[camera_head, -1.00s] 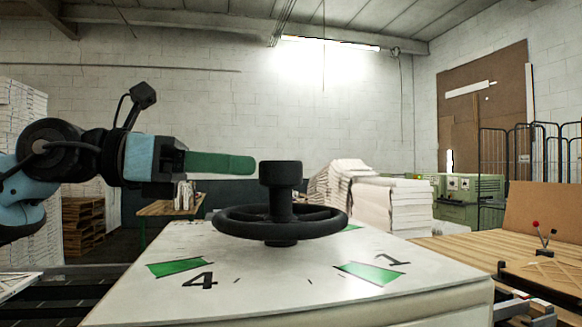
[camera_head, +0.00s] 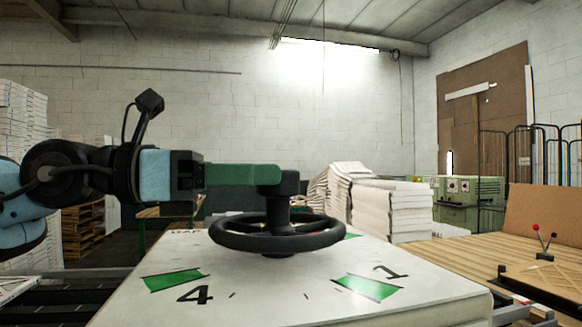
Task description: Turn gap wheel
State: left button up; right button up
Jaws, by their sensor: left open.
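The black gap wheel (camera_head: 312,241) lies flat above a white panel (camera_head: 250,296) marked with green patches and the numbers 4 and 1. Its black hub knob (camera_head: 287,184) stands up from the middle. My left gripper (camera_head: 268,175) comes in level from the left with green fingers. The fingertips reach the knob, and the near finger covers part of its left side. The jaws are open. The far finger is hidden, and I cannot tell whether the fingers touch the knob. My right gripper is not in view.
White paper stacks (camera_head: 385,205) stand behind the wheel. A wooden table (camera_head: 480,255) with a small red-tipped lever (camera_head: 542,240) is at the right. A green machine (camera_head: 470,200) stands at the back right. The space above the wheel is clear.

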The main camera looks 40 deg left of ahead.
aim_at(293, 174)
pick_arm(q)
jog(key=shift+x, duration=2)
jog(key=shift+w+d, duration=0.4)
jog(key=shift+w, duration=0.05)
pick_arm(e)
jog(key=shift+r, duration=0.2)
